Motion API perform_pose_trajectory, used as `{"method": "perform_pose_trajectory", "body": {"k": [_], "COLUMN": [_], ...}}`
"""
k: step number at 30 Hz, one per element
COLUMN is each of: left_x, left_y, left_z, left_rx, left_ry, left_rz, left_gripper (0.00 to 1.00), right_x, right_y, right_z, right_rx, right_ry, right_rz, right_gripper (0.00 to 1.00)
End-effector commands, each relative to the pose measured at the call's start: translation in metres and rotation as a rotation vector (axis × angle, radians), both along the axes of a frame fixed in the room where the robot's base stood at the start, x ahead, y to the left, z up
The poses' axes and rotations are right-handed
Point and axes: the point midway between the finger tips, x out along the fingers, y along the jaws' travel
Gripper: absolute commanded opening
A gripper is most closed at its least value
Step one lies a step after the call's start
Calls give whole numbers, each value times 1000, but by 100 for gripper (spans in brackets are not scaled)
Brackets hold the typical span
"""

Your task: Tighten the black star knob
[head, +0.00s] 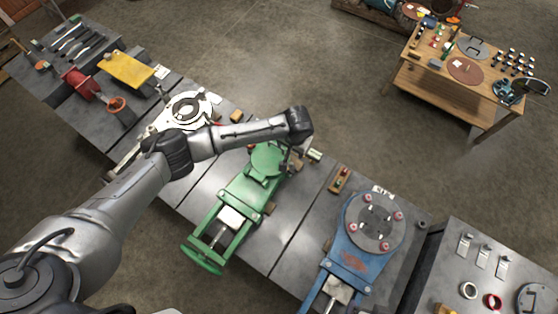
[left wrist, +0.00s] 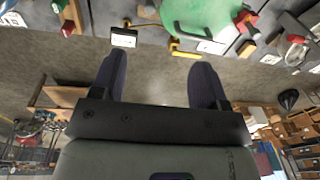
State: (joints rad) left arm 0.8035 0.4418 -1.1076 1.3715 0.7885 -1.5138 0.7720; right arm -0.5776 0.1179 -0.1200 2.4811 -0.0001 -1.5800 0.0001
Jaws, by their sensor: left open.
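I cannot make out a black star knob for certain in either view. The green fixture (head: 240,200), with a round green top, stands on the grey bench in the head view. Its round green plate (left wrist: 203,14) also shows at the top of the left wrist view. My left gripper (head: 292,161) is over the far edge of this fixture, mostly hidden under my wrist. In the left wrist view, the left gripper (left wrist: 157,80) is open, with bare floor between its fingers and nothing held. My right gripper is not in view.
A blue fixture (head: 345,262) with a round grey plate stands right of the green one. A white round fixture (head: 188,108) and a red vise (head: 82,85) are to the left. A wooden table (head: 440,95) stands at the back right, with open floor between.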

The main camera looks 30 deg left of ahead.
Motion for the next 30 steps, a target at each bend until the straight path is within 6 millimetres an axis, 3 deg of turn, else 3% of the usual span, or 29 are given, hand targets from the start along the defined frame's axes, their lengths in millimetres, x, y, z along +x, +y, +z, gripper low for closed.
{"method": "perform_pose_trajectory", "body": {"k": [6, 16, 30], "left_x": [-7, -7, -6], "left_y": [-8, -8, -8], "left_z": [-5, -13, -94], "left_rx": [-92, -97, -97], "left_ry": [54, 41, 39], "left_rz": [397, 599, 599], "left_gripper": [68, 68, 68], "right_x": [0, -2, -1], "right_y": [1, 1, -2], "right_z": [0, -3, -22], "right_rx": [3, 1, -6], "right_ry": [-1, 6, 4], "right_rz": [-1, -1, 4], "right_gripper": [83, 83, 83]}}
